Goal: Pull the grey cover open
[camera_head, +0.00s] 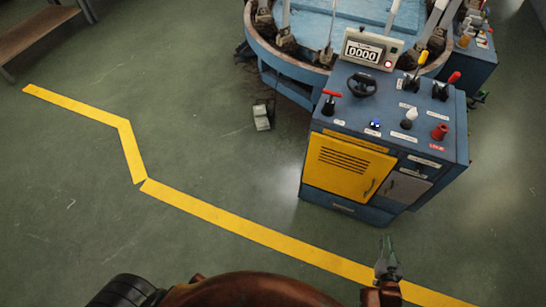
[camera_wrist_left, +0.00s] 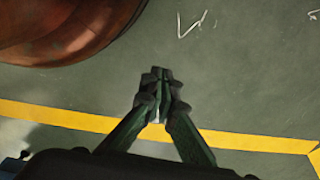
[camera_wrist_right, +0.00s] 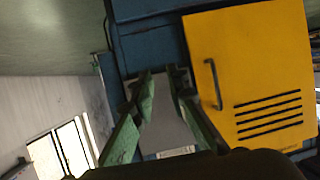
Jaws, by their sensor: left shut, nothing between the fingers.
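The grey cover (camera_head: 404,188) is a small closed panel on the front of the blue cabinet, right of the yellow door. In the right wrist view the grey cover (camera_wrist_right: 172,125) shows behind and between my fingers. My right gripper (camera_head: 386,245) is in front of the cabinet, apart from it, with nothing in it. In the right wrist view its fingertips (camera_wrist_right: 162,78) stand apart. My left gripper (camera_wrist_left: 161,75) is shut and empty over the floor, and is not in the head view. The cover's handle is hard to make out.
The yellow door (camera_head: 347,166) with slots and a handle is beside the cover. The cabinet top (camera_head: 345,112) carries levers, knobs and a display (camera_head: 364,52). A round blue machine (camera_head: 290,80) stands behind. A yellow line (camera_head: 255,232) crosses the clear floor.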

